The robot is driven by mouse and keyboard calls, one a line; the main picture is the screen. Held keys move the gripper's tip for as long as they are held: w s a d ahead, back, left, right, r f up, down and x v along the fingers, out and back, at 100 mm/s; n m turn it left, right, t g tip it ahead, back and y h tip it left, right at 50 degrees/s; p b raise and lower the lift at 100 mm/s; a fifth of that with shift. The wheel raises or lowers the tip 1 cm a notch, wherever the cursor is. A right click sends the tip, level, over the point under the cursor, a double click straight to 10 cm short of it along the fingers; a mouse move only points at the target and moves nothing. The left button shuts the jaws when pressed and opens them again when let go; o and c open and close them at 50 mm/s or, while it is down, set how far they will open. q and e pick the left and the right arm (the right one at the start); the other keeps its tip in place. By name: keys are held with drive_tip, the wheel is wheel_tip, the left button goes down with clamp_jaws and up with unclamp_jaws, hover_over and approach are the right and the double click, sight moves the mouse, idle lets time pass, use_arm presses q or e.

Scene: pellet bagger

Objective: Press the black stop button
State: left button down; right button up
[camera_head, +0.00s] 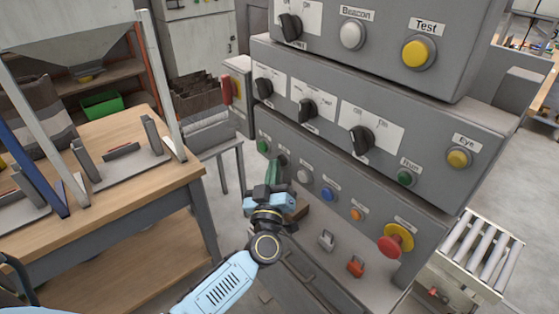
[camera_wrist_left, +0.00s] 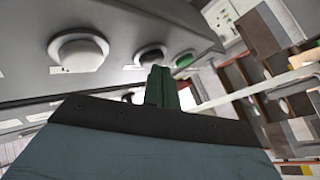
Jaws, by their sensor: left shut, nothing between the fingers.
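The black stop button (camera_head: 282,160) is in the lower row of the grey control panel, between a green button (camera_head: 263,147) and a white button (camera_head: 303,176). My left gripper (camera_head: 272,165) is shut and empty, with its green fingertips close in front of the panel by the black button. In the left wrist view the fingertips (camera_wrist_left: 161,73) point up at the dark button (camera_wrist_left: 151,54), with the white button (camera_wrist_left: 79,52) to the left and the green button (camera_wrist_left: 184,60) to the right. I cannot tell whether they touch it. My right gripper is not in view.
A blue button (camera_head: 328,194), an orange button (camera_head: 356,214) and a red mushroom button (camera_head: 395,240) continue the row to the right. Rotary switches (camera_head: 361,139) sit above. A wooden workbench (camera_head: 110,210) stands left and a roller conveyor (camera_head: 470,255) right.

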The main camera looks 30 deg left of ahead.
use_arm(q)
drive_tip(key=shift+s+a+p, duration=0.2)
drive_tip(key=shift+s+p, duration=0.1)
drive_tip(key=shift+s, duration=0.3)
drive_tip(key=shift+s, duration=0.1)
drive_tip(key=s+p, duration=0.1)
drive_tip(key=s+a+p, duration=0.1)
drive_tip(key=s, duration=0.1)
drive_tip(key=s+a, duration=0.1)
drive_tip(key=s, duration=0.1)
drive_tip(key=shift+s+a+p, duration=0.15)
drive_tip(key=shift+s+p, duration=0.05)
drive_tip(key=shift+p, duration=0.2)
